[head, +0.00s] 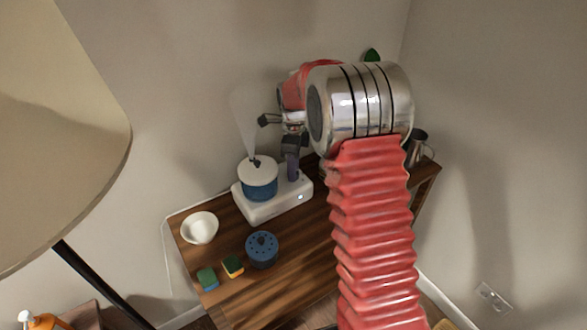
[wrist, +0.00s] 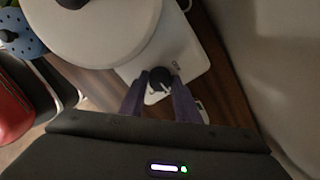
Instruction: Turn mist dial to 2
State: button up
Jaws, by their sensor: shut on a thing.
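The mist dial (wrist: 160,80) is a small black knob with a pale pointer mark, on the white base (wrist: 199,58) in the wrist view. A small dark marking beside it is too blurred to read surely. The dial's setting cannot be told. My gripper (wrist: 159,86) is shut on the dial, one purple finger on each side. In the head view the gripper (head: 292,168) points down at the right part of the white base (head: 268,210) and hides the dial. A blue pot with a white lid (head: 257,171) stands on the base; pale mist rises from it.
On the wooden table (head: 310,250) are a white bowl (head: 199,228), a blue round holed item (head: 262,249) and two small sponge-like blocks (head: 232,267). A metal mug (head: 417,147) stands at the right. A lampshade (head: 50,120) fills the left; walls stand behind.

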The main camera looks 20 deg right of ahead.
jog(key=shift+w+r+m, duration=0.1)
jog(key=shift+m, duration=1)
jog(key=o, duration=1)
notch_tip(320, 180, up, 14)
jog(key=shift+f, duration=0.2)
